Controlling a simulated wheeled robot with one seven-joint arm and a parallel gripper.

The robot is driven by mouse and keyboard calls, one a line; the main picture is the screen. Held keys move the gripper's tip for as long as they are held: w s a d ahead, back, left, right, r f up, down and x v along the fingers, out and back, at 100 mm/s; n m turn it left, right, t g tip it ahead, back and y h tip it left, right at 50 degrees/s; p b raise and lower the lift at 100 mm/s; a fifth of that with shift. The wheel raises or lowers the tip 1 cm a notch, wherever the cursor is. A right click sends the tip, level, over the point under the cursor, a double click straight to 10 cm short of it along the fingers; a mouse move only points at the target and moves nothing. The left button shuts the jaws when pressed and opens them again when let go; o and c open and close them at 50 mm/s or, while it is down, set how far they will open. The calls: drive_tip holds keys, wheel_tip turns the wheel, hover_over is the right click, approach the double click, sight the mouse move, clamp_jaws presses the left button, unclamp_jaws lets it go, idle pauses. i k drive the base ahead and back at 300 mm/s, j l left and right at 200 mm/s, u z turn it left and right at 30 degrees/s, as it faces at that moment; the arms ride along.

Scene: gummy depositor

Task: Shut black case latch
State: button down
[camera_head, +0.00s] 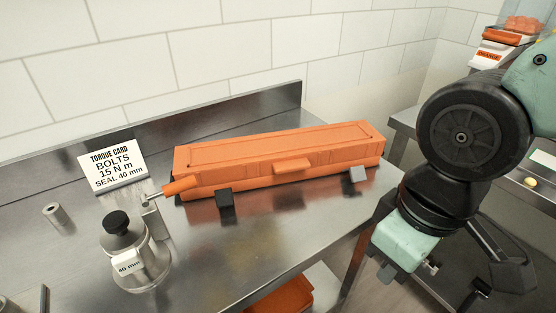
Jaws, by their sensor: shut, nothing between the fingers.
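A long orange case (280,165) lies on the metal worktop, its lid down. A black latch (226,203) is at the lower left of its front side. It stands out as a small block; I cannot tell its exact angle. My gripper (404,262) is at the end of my arm, right of the case and off the worktop's edge, well apart from the black latch. It is shut and empty; its fingertips are mostly hidden.
A metal canister with a black knob (119,225), a small metal cylinder (55,213) and a torque card (112,166) are at left. An orange bin (284,296) is below. The worktop before the black latch is clear.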

sight(224, 197)
drive_tip(key=l+u, duration=0.15)
drive_tip(key=u, duration=0.25)
drive_tip(key=l+u, duration=0.15)
drive_tip(key=u, duration=0.2)
drive_tip(key=k+l+u, duration=0.1)
drive_tip(key=u, duration=0.3)
